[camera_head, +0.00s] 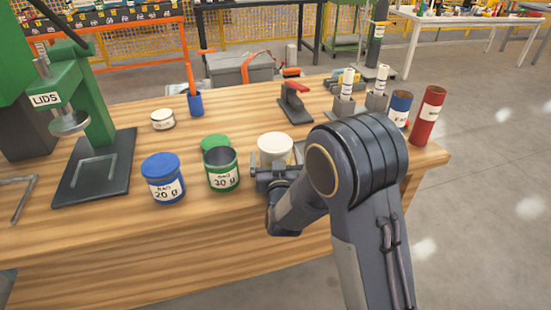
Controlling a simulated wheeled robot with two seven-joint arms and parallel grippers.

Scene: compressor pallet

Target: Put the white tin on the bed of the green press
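The white tin (275,148) with a white lid is on the table's front middle, partly hidden behind my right gripper. My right gripper (273,170) is at the tin's near side, with a finger part at its left. Whether the fingers touch the tin cannot be made out. The green press (90,95), labelled LIDS, stands at the left. Its dark bed (75,180) has a grey U-shaped bracket on it, below the round press head (69,122). My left gripper is not in view.
A blue tin (163,180) and an open green tin (222,172) stand between press and gripper, a green lid (214,142) behind. A small labelled white-lidded pot (163,120) and blue cup (195,103) stand further back. A red-handled tool (295,102) and red cylinder (427,115) are right.

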